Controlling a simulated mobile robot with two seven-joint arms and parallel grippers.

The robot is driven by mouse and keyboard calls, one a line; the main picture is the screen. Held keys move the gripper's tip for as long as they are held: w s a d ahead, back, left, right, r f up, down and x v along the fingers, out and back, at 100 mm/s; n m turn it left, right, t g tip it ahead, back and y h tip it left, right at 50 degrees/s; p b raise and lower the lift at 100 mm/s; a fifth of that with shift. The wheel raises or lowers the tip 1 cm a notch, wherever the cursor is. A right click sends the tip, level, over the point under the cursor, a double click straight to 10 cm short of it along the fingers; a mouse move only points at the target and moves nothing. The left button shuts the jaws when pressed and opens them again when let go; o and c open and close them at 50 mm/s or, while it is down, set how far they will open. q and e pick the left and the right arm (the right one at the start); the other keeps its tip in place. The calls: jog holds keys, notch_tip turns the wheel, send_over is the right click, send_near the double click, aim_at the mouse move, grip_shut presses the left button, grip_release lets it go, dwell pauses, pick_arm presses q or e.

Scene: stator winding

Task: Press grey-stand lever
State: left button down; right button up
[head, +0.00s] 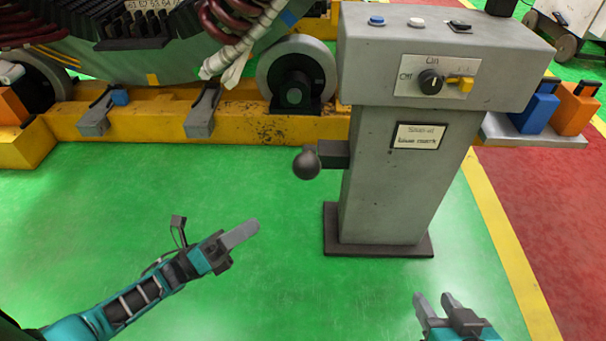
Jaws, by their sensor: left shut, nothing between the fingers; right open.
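The grey stand (391,185) stands on the green floor on a dark base plate, with a wide control box on top. Its lever is a short dark arm ending in a round black knob (306,164), sticking out from the stand's left side. My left gripper (240,235) is shut and empty, below and to the left of the knob, apart from it. My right gripper (435,304) is open and empty near the bottom edge, in front of the stand and to the right of its base.
Behind is a yellow frame (240,120) with rollers under the stator. Blue (534,108) and orange (576,108) items sit at right. Green floor left of the stand is clear.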

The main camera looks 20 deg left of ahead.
jog(key=shift+s+f, duration=0.2)
jog(key=shift+s, duration=0.1)
pick_arm(q)
jog(key=w+a+r+x, duration=0.1)
jog(key=a+r+x, duration=0.1)
jog(key=x, duration=1.1)
pick_arm(e)
jog(key=shift+w+r, duration=0.15)
jog(key=shift+w, duration=0.1)
pick_arm(q)
jog(key=shift+s, duration=0.1)
